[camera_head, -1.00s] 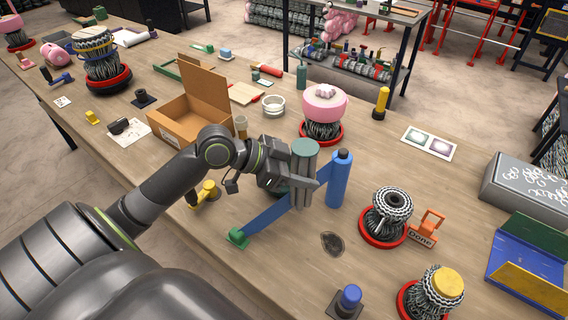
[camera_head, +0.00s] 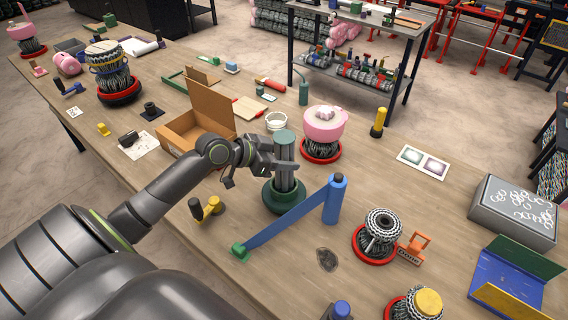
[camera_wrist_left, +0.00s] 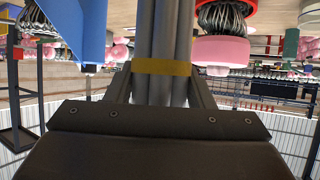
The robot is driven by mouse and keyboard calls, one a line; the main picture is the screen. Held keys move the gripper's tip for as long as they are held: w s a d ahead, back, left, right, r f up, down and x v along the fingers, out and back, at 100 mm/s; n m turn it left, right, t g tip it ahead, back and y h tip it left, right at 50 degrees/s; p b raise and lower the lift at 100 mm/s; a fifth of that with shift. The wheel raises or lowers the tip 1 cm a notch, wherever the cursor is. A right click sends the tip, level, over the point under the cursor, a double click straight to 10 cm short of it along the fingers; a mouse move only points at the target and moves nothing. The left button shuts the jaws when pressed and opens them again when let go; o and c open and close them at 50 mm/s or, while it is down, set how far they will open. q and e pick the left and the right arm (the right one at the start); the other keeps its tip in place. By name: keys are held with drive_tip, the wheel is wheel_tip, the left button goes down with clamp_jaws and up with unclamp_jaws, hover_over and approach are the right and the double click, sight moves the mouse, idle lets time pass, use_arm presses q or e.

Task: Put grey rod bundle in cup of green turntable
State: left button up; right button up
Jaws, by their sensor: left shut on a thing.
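The grey rod bundle (camera_head: 285,149), with a dark green top, stands upright in my left gripper (camera_head: 284,166). The gripper is shut on it from the left. In the left wrist view, the grey rods (camera_wrist_left: 163,40) with a yellow band stand between the fingers. The green turntable (camera_head: 284,200), a round dark green base with a cup, is directly below the bundle. The bundle's lower end meets the cup's opening in the head view; whether it is inside or just above cannot be told. My right gripper is not in view.
A blue post with a long blue arm (camera_head: 290,218) stands close to the right of the turntable. A pink-topped wire bundle (camera_head: 323,125) is behind it. An open cardboard box (camera_head: 209,108) is at the left. A yellow-and-black crank (camera_head: 207,208) lies in front left.

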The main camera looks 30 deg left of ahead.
use_arm(q)
wheel_tip(320, 180, down, 3)
drive_tip(key=shift+r, duration=0.15)
drive_tip(key=shift+f, duration=0.2)
drive_tip(key=o, duration=1.4)
